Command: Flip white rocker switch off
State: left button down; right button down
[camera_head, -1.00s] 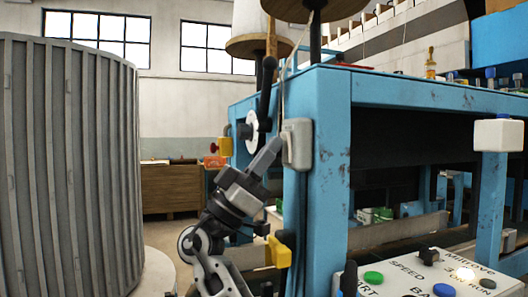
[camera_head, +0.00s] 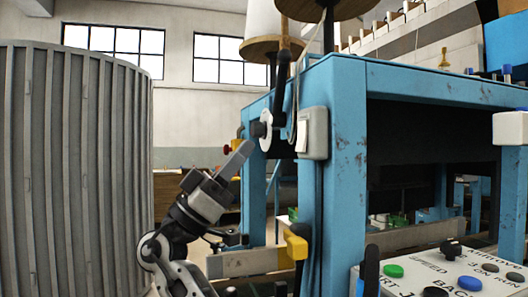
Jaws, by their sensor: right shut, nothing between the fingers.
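The white rocker switch (camera_head: 301,135) is set in a grey box (camera_head: 316,134) on the upper part of the blue machine post. It is seen at a slant, and I cannot tell for sure which way the rocker is tipped. My right gripper (camera_head: 242,153) is shut and empty, its fingers pointing up and right. In the picture it is left of the switch box, with a clear gap between them. My left gripper is not in view.
A black lever (camera_head: 279,82) and a round white disc (camera_head: 265,130) are left of the switch. A yellow part (camera_head: 296,245) sits lower on the post. A button panel (camera_head: 440,272) is at the lower right. A grey ribbed cylinder (camera_head: 75,165) stands left.

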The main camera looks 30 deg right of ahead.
jog(key=v, duration=0.5)
jog(key=shift+w+a+r+b, duration=0.1)
jog(key=shift+a+r+b, duration=0.25)
jog(key=shift+a, duration=0.05)
